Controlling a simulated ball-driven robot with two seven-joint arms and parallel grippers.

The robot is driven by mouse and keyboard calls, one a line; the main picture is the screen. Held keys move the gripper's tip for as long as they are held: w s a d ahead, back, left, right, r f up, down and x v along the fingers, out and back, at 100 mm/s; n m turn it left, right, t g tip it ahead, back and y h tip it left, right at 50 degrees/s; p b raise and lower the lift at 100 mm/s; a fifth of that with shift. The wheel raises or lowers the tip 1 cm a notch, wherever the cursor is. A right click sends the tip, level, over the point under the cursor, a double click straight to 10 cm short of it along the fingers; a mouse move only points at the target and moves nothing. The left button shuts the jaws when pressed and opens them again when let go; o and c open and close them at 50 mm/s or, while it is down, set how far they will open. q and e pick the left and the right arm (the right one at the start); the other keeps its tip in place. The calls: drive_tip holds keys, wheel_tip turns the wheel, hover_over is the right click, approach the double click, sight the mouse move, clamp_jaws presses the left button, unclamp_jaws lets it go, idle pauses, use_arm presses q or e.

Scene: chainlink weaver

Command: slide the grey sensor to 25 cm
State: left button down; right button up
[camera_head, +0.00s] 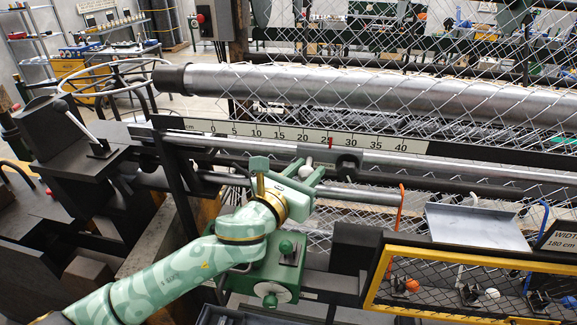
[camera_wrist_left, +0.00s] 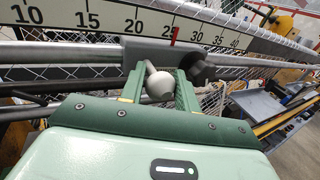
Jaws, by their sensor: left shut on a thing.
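The grey sensor (camera_head: 345,157) is a block on the long metal rail, under the white centimetre scale (camera_head: 290,134). It also shows in the left wrist view (camera_wrist_left: 145,50). A red mark (camera_head: 331,142) stands at the 25 on the scale, right above the sensor; I cannot tell whether it belongs to scale or sensor. A white ball knob (camera_wrist_left: 158,85) sits at the sensor's near side. My left gripper (camera_head: 306,172) is shut on this knob, with one finger on each side of it in the left wrist view. My right gripper is not in view.
A thick steel roller (camera_head: 330,86) with wire mesh runs behind the scale. A green box with knobs (camera_head: 270,268) stands below my left arm. A grey tray (camera_head: 478,228) and a yellow-framed mesh guard (camera_head: 440,268) lie at the right.

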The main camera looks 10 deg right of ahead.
use_arm(q)
drive_tip(key=shift+a, duration=0.15)
drive_tip(key=c, duration=1.1)
unclamp_jaws()
drive_tip(key=shift+w+a, duration=0.1)
drive_tip(key=shift+a, duration=0.1)
drive_tip(key=shift+a, duration=0.1)
drive_tip(key=shift+s+a, duration=0.2)
drive_tip(key=shift+s, duration=0.15)
drive_tip(key=b+v, duration=0.2)
drive_tip(key=v, duration=1.3)
drive_tip(key=shift+s+a, duration=0.15)
drive_tip(key=shift+s, duration=0.05)
